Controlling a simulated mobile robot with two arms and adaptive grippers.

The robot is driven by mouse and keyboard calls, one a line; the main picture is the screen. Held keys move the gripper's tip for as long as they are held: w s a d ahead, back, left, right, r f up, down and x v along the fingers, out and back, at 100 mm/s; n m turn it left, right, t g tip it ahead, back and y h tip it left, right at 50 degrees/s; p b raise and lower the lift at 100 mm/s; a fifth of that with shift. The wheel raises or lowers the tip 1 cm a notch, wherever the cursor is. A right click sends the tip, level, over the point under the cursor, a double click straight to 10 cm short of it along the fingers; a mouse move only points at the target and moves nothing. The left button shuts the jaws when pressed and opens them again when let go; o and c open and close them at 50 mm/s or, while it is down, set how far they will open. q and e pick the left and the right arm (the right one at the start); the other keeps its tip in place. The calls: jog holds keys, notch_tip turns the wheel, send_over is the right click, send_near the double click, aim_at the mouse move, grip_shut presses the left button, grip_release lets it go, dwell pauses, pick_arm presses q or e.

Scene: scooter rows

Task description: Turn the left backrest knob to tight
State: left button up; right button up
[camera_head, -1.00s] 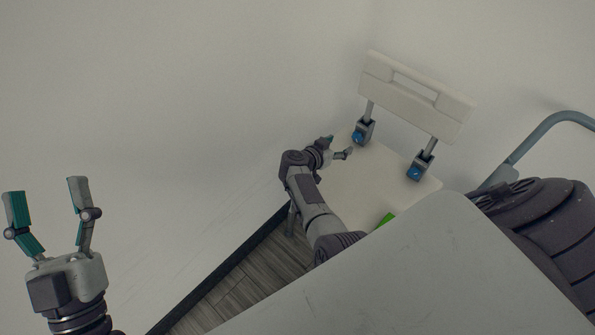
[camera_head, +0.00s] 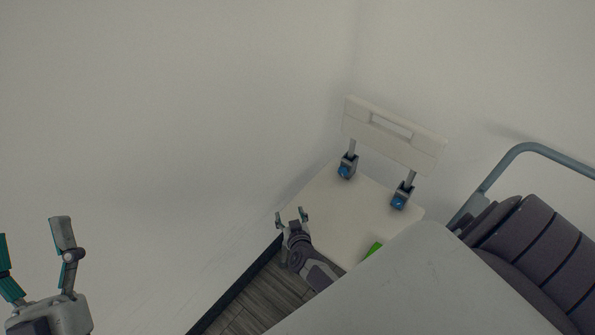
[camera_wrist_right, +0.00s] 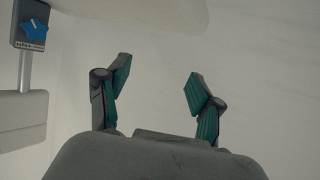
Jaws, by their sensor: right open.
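The left backrest knob (camera_head: 345,171) is blue and sits on a grey bracket at the back left of the white seat (camera_head: 350,215). The backrest (camera_head: 393,135) stands on two posts above it. The right blue knob (camera_head: 398,203) is on the other bracket. My right gripper (camera_head: 291,213) is open and empty at the seat's left edge, apart from the left knob. In the right wrist view its fingers (camera_wrist_right: 158,85) are spread, and one blue knob (camera_wrist_right: 33,30) shows at the upper left. My left gripper (camera_head: 34,245) is open and empty at the lower left, partly cut off.
A light tabletop (camera_head: 400,285) fills the lower right foreground. A grey-blue tubular rail (camera_head: 515,155) stands right of the seat. A small green patch (camera_head: 374,250) shows at the seat's front. Pale walls meet behind the seat, and wood floor (camera_head: 250,305) shows at lower left.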

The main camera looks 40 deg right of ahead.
jog(key=s+a+f+n+g+y+p, duration=0.1)
jog(key=s+a+f+n+g+y, duration=0.1)
jog(key=s, duration=0.5)
jog(key=s+a+f+n+g+y+p, duration=0.1)
jog(key=s+a+f+y+p, duration=0.1)
jog(key=s+a+f, duration=0.3)
jog(key=shift+s+a+f+n+g, duration=0.15)
jog(key=shift+s+f+n+g, duration=0.25)
jog(key=shift+s+f, duration=0.85)
